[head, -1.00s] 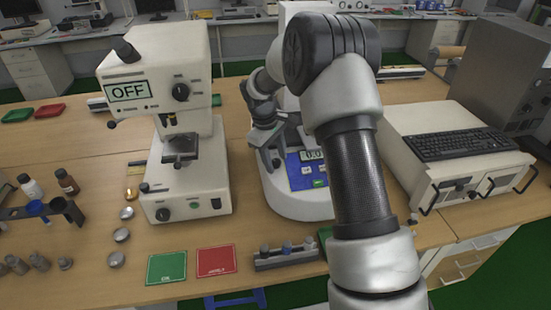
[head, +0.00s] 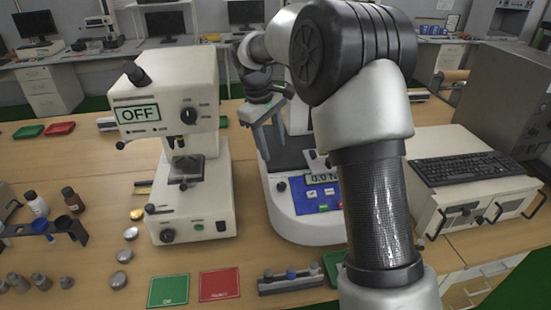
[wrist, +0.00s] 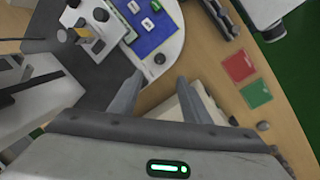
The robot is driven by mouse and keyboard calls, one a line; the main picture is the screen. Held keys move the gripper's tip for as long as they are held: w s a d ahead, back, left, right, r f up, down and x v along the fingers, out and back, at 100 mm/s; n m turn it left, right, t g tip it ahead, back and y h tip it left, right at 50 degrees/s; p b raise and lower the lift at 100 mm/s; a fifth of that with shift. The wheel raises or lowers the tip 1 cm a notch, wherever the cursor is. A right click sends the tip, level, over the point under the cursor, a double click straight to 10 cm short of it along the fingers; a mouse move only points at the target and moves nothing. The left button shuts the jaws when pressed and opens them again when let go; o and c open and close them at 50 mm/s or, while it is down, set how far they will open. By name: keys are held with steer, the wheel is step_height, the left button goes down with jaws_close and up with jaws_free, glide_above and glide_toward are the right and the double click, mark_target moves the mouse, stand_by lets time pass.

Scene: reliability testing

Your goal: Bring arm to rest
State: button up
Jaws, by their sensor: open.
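My gripper (head: 262,122) is in the upper middle of the head view, above the white testing machine with the blue panel (head: 318,197). Its two grey fingers point down and stand apart. In the wrist view my gripper (wrist: 157,82) is also open, with nothing between the fingers. My silver and black arm fills the right middle of the head view and hides part of the testing machine. The arm is bent at a raised elbow.
A hardness tester (head: 185,140) reading OFF stands left of the testing machine. A green mat (head: 168,290) and a red mat (head: 220,284) lie near the front edge. A sample holder (head: 290,282) is beside them. A keyboard (head: 470,168) lies on a white cabinet at right.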

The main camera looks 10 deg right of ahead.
steer(key=shift+v, duration=0.9)
